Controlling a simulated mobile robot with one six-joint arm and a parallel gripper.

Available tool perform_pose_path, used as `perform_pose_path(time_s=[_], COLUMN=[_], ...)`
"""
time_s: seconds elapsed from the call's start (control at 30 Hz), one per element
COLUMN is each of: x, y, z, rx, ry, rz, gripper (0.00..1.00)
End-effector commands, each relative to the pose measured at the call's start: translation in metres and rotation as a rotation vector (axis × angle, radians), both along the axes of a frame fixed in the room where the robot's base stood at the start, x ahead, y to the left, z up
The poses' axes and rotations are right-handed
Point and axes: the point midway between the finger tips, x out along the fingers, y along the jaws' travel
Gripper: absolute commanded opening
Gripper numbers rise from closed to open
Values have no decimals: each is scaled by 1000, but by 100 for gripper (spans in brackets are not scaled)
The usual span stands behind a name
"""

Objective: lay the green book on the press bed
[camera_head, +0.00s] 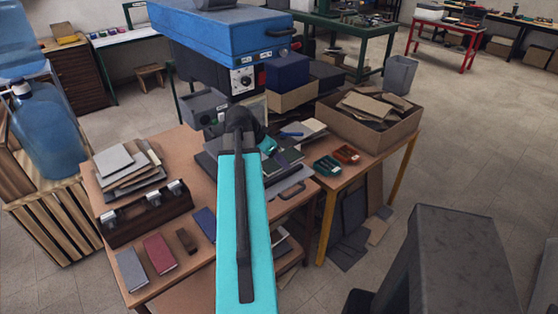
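My turquoise arm reaches up the middle and bends at a black joint. A small turquoise part of my arm shows beyond it; the fingers cannot be made out, nor whether they hold anything.
Grey (131,268), red (160,254) and blue (204,222) books lie at the front left. A dark wooden rack (147,218) and stacked boards (125,169) stand behind them. A cardboard box (368,132) of scraps and small green and red trays are on the right.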

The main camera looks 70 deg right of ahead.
Motion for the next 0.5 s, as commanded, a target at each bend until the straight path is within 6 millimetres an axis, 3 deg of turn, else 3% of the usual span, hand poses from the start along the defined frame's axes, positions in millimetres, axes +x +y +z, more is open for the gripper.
perform_pose_path(time_s=[0.5], x=[28], y=[-18], z=[-13], rx=[-1], ry=[1], rz=[2], gripper=[24])
